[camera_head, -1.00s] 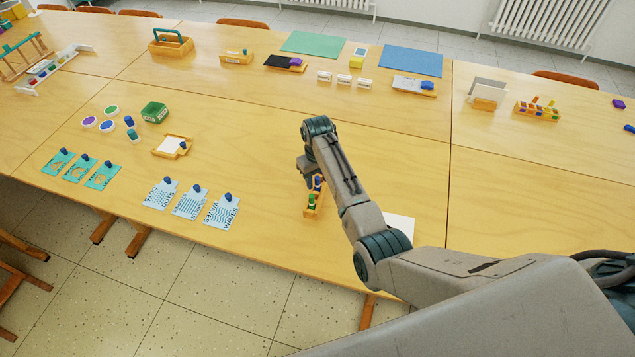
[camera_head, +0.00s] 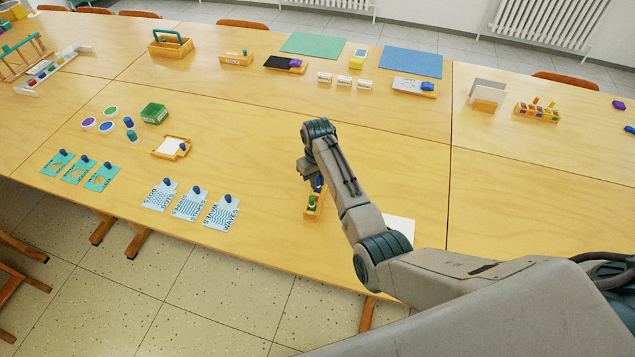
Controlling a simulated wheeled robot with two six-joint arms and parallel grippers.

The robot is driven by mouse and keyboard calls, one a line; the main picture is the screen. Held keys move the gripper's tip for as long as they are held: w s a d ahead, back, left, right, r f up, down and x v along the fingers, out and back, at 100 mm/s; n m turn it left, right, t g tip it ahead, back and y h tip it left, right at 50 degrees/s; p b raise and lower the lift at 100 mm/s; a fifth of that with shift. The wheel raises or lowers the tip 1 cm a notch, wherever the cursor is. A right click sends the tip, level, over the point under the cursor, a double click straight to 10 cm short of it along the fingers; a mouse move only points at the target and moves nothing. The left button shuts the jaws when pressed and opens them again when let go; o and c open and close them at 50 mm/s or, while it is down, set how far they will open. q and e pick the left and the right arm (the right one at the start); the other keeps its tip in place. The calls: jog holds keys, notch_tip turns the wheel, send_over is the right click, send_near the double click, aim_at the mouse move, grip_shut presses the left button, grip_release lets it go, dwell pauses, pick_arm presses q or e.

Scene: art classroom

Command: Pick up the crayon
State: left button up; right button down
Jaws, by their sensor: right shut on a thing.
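A small wooden crayon holder (camera_head: 313,214) stands near the front of the table. A green crayon (camera_head: 311,202) is upright at its near end, with a blue crayon (camera_head: 318,184) just behind it. My right gripper (camera_head: 308,177) points down at the far end of the holder. It is shut on a crayon, which its fingers and wrist mostly hide; its colour cannot be told. My right arm covers the area to the right of the holder. My left gripper is not in view.
A white sheet (camera_head: 399,226) lies partly behind my right arm. Blue pattern cards (camera_head: 190,204) with knobs lie to the left, and a small wooden tray (camera_head: 171,147) with white paper lies beyond them. The table between tray and holder is clear.

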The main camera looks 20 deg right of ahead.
jog(key=shift+r, duration=0.4)
notch_tip(320, 180, up, 2)
jog(key=shift+r+b, duration=0.1)
jog(key=shift+b, duration=0.55)
jog(key=s+a+r+b, duration=0.1)
jog(key=s+b, duration=0.1)
jog(key=s, duration=1.4)
jog(key=shift+r, duration=0.25)
